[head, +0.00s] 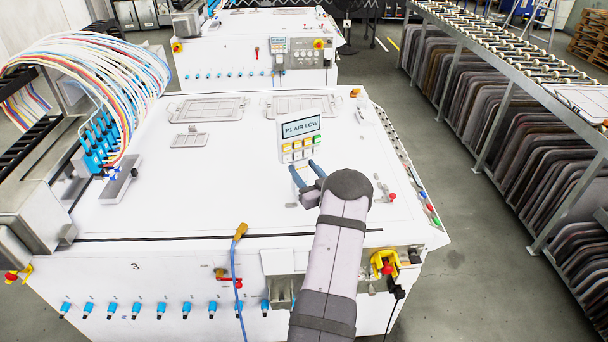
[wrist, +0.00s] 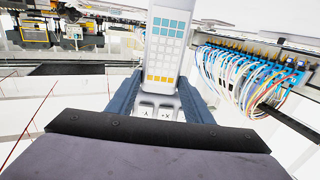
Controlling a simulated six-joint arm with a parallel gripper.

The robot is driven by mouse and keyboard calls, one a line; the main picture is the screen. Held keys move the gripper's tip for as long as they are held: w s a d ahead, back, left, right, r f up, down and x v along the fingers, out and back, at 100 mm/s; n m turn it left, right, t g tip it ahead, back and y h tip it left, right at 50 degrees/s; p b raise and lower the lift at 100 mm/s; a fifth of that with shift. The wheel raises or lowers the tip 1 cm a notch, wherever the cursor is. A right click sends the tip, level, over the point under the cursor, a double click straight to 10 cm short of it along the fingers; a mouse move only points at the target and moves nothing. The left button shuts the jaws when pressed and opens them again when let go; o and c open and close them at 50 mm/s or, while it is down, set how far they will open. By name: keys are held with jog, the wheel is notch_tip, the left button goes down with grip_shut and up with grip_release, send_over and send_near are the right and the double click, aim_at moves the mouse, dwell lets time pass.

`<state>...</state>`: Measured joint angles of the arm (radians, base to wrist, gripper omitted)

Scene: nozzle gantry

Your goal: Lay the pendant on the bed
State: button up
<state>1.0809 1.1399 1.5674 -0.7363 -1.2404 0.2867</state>
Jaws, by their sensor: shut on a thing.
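The pendant (head: 301,148) is a pale panel with a screen reading "P1 AIR LOW" and rows of yellow, white and green keys. My gripper (head: 306,172) is shut on its lower part, and the pendant stands upright with its screen facing the head camera. In the wrist view the pendant (wrist: 166,50) rises between the two blue-grey fingers of my gripper (wrist: 165,95), keys showing. The bed (head: 190,215) is the broad white machine top beneath. The pendant appears above it; the gap is hard to judge.
Grey framed plates (head: 208,110) lie toward the bed's far edge. A nozzle block with blue fittings (head: 97,145) and coloured hoses (head: 110,60) stands at the left. A yellow-ended blue cable (head: 240,232) hangs over the front edge. The bed's middle left is clear.

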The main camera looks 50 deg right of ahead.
jog(key=shift+f, duration=1.15)
jog(key=o, duration=1.5)
jog(key=shift+f, duration=0.15)
jog(key=shift+o, duration=0.2)
